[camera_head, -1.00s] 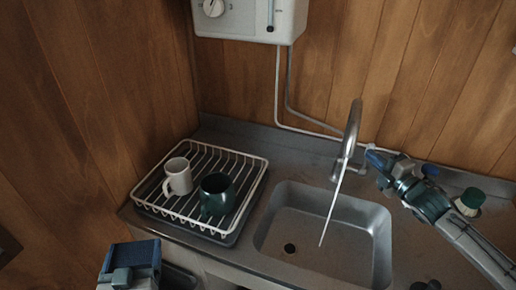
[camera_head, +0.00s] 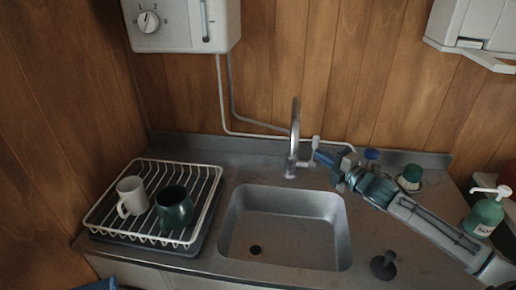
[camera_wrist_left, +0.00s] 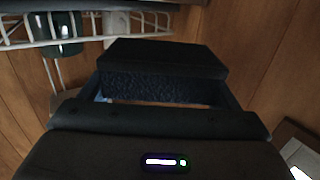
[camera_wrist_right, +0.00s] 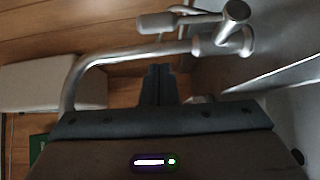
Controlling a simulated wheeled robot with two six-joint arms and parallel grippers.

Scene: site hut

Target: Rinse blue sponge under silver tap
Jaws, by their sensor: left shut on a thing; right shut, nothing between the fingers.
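The silver tap (camera_head: 295,135) stands behind the steel sink (camera_head: 237,225), and no water stream shows from its spout. My right gripper (camera_head: 318,157) is shut and empty, its fingertips beside the tap's lever. In the right wrist view, its shut fingers (camera_wrist_right: 159,82) lie near the tap (camera_wrist_right: 130,52). My left gripper is shut on the blue sponge (camera_wrist_left: 150,88), which looks dark blue and rough in the left wrist view. In the head view only a sliver of blue shows at the bottom left edge, and I cannot tell if it is sponge or gripper.
Left of the sink, a white wire rack (camera_head: 205,215) holds a white mug (camera_head: 131,196) and a dark green mug (camera_head: 174,208). A black plunger-like stopper (camera_head: 383,266) and a green soap bottle (camera_head: 483,217) stand to the right. A white heater (camera_head: 180,25) hangs above.

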